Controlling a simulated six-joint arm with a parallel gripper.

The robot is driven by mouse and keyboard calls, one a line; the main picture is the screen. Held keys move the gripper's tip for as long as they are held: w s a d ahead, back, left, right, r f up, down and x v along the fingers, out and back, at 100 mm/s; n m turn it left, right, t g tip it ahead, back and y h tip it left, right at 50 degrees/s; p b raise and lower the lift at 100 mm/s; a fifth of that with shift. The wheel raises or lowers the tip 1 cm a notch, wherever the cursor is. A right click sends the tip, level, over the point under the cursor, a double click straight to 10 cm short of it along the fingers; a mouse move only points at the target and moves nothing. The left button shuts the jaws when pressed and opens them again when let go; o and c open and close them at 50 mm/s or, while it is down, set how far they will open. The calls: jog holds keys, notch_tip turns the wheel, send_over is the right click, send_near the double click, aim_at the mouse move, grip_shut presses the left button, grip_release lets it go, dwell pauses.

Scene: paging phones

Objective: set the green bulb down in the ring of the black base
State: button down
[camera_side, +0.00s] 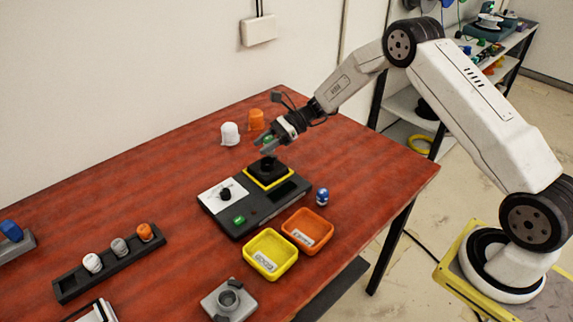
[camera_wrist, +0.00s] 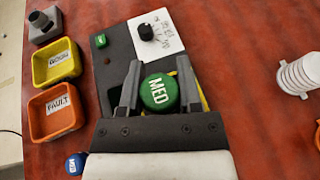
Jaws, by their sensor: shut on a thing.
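The green bulb (camera_wrist: 158,92), its round top marked MED, sits between the two fingers of my gripper (camera_wrist: 157,90) in the wrist view. In the side view my gripper (camera_side: 266,144) is shut on the bulb (camera_side: 268,138), of which only a little green shows. The black base (camera_side: 268,170) has a raised round ring on top and stands on a yellow-edged square of the dark panel. The gripper and bulb are above the base, near its far side; a small gap seems to show. In the wrist view the bulb and gripper hide most of the base.
A yellow tray (camera_side: 270,253), an orange tray (camera_side: 307,231) and a blue bulb (camera_side: 322,197) are nearby.

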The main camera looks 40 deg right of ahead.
aim_at(263, 167)
jog(key=shift+w+a+r, duration=0.1)
jog(key=shift+w+a, duration=0.15)
jog(key=shift+w, duration=0.1)
jog(key=shift+f, duration=1.3)
jog(key=shift+f, duration=1.25)
dwell(1.9)
grip_release()
dwell(0.5)
jog(key=shift+r, duration=0.1)
jog(key=shift+r, duration=2.8)
